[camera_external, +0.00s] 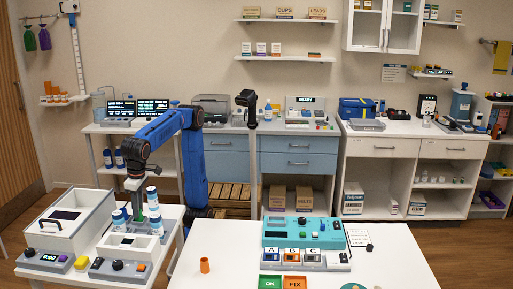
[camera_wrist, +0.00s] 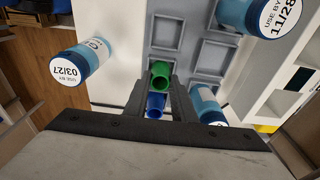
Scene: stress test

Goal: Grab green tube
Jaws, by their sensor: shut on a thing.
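The green tube (camera_wrist: 160,76) is between the fingertips of my gripper (camera_wrist: 161,84) in the wrist view, its open end towards the camera. My gripper (camera_external: 135,187) is shut on it, over the grey rack (camera_wrist: 190,50). A blue tube (camera_wrist: 156,106) shows just below the green one in the wrist view, also between the lines of the fingers; I cannot tell whether it touches them.
Capped bottles with date labels stand close around the rack: one at left (camera_wrist: 83,62), one at upper right (camera_wrist: 270,14), one right of the fingers (camera_wrist: 207,105). The front table (camera_external: 210,250) holds a teal device (camera_external: 303,232).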

